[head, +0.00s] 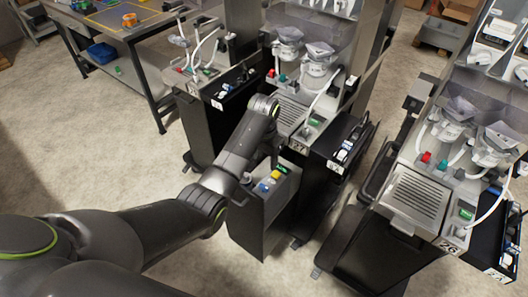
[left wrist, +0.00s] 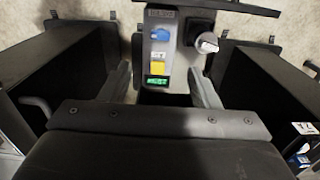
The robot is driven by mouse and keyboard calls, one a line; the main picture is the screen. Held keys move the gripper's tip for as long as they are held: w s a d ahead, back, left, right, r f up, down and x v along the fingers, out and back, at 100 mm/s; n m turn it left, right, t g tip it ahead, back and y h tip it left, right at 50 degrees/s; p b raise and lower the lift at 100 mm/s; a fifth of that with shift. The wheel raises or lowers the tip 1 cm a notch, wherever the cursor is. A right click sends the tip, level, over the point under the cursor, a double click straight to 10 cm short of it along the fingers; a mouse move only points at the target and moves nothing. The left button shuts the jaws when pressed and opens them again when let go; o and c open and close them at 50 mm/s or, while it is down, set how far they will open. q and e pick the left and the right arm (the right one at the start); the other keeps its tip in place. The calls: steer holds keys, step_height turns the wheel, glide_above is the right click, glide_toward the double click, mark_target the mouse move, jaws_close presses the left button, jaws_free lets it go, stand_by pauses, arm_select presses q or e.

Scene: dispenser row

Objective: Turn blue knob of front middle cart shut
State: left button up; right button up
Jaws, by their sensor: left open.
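The blue knob (head: 263,187) sits on the sloped top panel of a low dark cart (head: 262,222) in front of the dispenser row. In the left wrist view the blue knob (left wrist: 158,35) is at the far end of the panel, beyond a yellow block (left wrist: 158,69) and a lit green display (left wrist: 156,82). A black dial with a white grip (left wrist: 207,43) is beside it. My left gripper (head: 272,150) is over the display end of this cart. Its two grey fingers (left wrist: 159,72) are open, apart on either side of the panel, with nothing held. The right gripper is out of view.
Tall dispenser carts with dark boxes stand behind and beside the low cart; a grated dispenser (head: 418,196) is at the right. A workbench (head: 115,25) is at the back left. Bare floor (head: 100,130) lies to the left.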

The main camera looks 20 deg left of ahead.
arm_select(q)
steer(key=shift+r, duration=1.25)
